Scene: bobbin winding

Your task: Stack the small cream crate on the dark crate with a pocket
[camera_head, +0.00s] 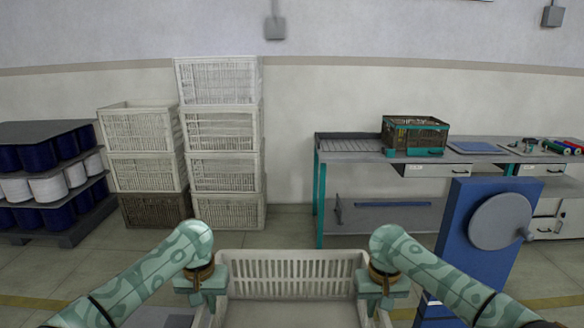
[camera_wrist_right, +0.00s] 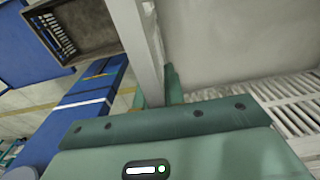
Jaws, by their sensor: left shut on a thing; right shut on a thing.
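The cream crate (camera_head: 292,270), with slatted walls, is at the bottom middle of the head view, upright and open at the top. My left gripper (camera_head: 207,292) is shut on its left wall and my right gripper (camera_head: 376,292) on its right wall. The right wrist view shows my right gripper (camera_wrist_right: 158,103) over the crate's pale wall (camera_wrist_right: 140,45). The held crate's underside is hidden.
Stacks of cream crates (camera_head: 225,145) stand by the wall, one on a brown crate (camera_head: 156,208). A spool rack (camera_head: 45,178) is at left. A bench (camera_head: 350,150) holds a dark crate with teal fittings (camera_head: 415,133). A blue machine (camera_head: 470,235) stands at right.

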